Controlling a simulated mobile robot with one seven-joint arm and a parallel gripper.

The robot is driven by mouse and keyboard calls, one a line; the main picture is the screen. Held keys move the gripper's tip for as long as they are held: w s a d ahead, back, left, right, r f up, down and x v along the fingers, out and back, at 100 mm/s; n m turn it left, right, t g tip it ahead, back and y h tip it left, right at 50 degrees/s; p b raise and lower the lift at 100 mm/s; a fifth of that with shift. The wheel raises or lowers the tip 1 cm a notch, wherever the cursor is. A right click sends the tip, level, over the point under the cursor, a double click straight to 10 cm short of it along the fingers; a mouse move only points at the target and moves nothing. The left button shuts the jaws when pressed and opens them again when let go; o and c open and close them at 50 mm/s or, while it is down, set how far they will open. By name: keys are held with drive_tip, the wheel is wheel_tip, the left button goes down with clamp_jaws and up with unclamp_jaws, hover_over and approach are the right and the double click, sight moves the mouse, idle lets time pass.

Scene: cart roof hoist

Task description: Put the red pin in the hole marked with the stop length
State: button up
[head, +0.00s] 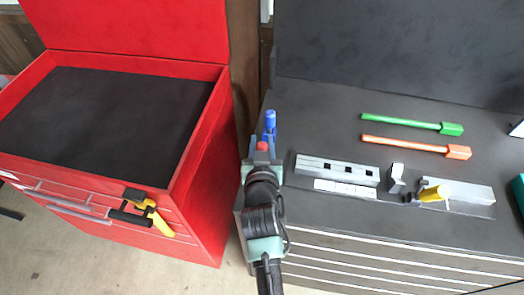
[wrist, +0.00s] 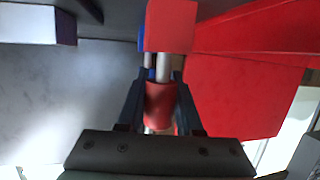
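My gripper (head: 262,147) is over the left edge of the dark bench. In the wrist view its two fingers (wrist: 161,98) close on both sides of a red cylinder (wrist: 160,103), which looks like the red pin's grip. The red pin also shows as a small red top (head: 262,146) in the head view. Silver shafts and a red block (wrist: 170,26) show just beyond the fingers; how they join the pin I cannot tell. A steel bar (head: 310,164) with several dark square holes lies on the bench to the right. A pale label strip (head: 345,188) runs along its front; its marks are too small to read.
A blue upright piece (head: 270,120) stands just beyond my gripper. A small grey block (head: 397,178), a yellow-handled piece (head: 434,193) and a grey block (head: 472,194) are right of the bar. Green (head: 400,121) and orange (head: 405,143) rods lie behind. A red cart (head: 205,150) stands left.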

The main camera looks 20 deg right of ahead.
clamp_jaws()
